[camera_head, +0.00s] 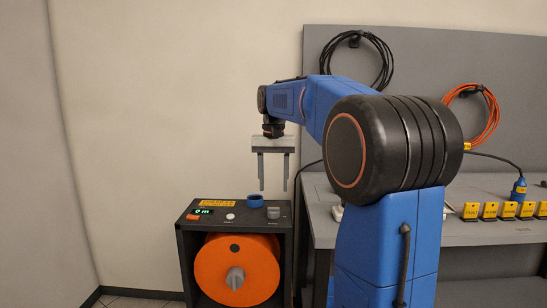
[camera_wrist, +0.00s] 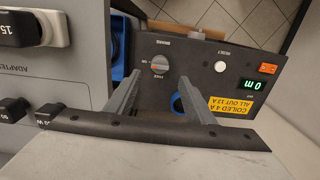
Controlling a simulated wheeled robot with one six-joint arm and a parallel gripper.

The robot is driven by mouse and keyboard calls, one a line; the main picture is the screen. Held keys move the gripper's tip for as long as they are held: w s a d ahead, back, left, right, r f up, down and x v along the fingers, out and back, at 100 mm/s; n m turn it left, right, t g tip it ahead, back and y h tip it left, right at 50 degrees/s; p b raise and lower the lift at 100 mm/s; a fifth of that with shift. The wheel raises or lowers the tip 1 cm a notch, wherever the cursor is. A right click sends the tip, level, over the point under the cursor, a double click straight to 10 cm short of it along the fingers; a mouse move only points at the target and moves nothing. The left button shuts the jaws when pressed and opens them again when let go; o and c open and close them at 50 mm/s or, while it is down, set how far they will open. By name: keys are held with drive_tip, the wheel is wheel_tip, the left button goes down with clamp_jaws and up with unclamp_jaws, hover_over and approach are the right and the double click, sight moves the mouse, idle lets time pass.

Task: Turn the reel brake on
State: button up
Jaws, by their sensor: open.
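The reel unit (camera_head: 190,262) is a dark box with an orange reel (camera_head: 212,266) in its open front. The brake knob (camera_head: 273,212) is a small grey dial at the right of its top panel. In the wrist view the knob (camera_wrist: 160,66) is round, with small lettering around it; which mark it points to is too small to tell. My gripper (camera_head: 272,186) is open and empty, pointing down above the knob and apart from it. In the wrist view its two fingers (camera_wrist: 161,80) stand on either side of the knob's place.
A blue ring (camera_head: 256,201) stands on the panel beside the knob; a finger partly hides it in the wrist view. The panel also bears a white button (camera_head: 230,216) and a green display (camera_head: 203,211). A grey bench (camera_head: 490,233) with yellow-labelled adapters stands to the right.

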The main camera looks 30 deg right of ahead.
wheel_tip(320, 180, up, 9)
idle(0.3)
drive_tip(key=shift+f, duration=0.1)
idle(0.4)
drive_tip(key=s+a+f+n+t, duration=0.1)
drive_tip(key=s+a+f+n, duration=0.1)
drive_tip(key=s+a+f, duration=0.3)
drive_tip(key=s+a+f+n+t, duration=0.2)
drive_tip(key=s+a+f, duration=0.3)
drive_tip(key=s+f, duration=0.9)
drive_tip(key=s+a+f+n+t, duration=0.1)
drive_tip(key=s+a+f+n, duration=0.2)
drive_tip(key=s+f, duration=0.6)
drive_tip(key=s+a, duration=0.2)
drive_tip(key=shift+a+f+t, duration=0.25)
drive_tip(key=shift+a+t, duration=0.1)
drive_tip(key=shift+t, duration=0.05)
